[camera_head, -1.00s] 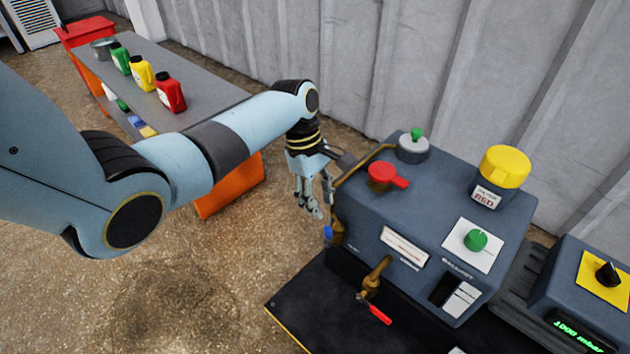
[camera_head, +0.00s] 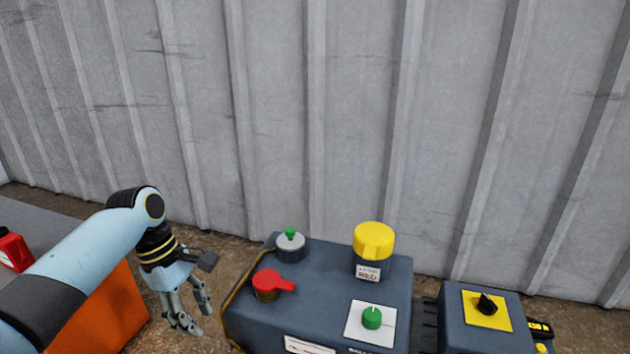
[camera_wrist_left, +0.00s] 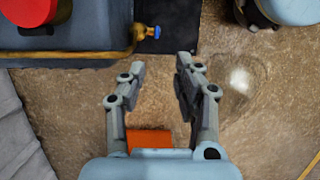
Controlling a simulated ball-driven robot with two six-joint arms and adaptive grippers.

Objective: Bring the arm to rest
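My left gripper (camera_head: 190,318) hangs fingers-down to the left of the grey-blue furnace unit (camera_head: 330,300) in the head view. In the left wrist view its two fingers (camera_wrist_left: 158,75) are apart with nothing between them, only the brown floor behind. The furnace unit's edge, with a brass pipe and a blue-handled valve (camera_wrist_left: 146,32), lies beyond the fingertips in that view. The left arm is bent, its upper part cut off at the left edge of the head view. My right gripper is not in either view.
The unit carries a red handle (camera_head: 274,284), a yellow cap (camera_head: 373,240), a green-topped grey knob (camera_head: 290,243) and a green knob (camera_head: 371,317). A box with a black knob (camera_head: 487,303) stands right. A red bottle (camera_head: 13,250) is on the left bench. A corrugated wall (camera_head: 350,110) closes the back.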

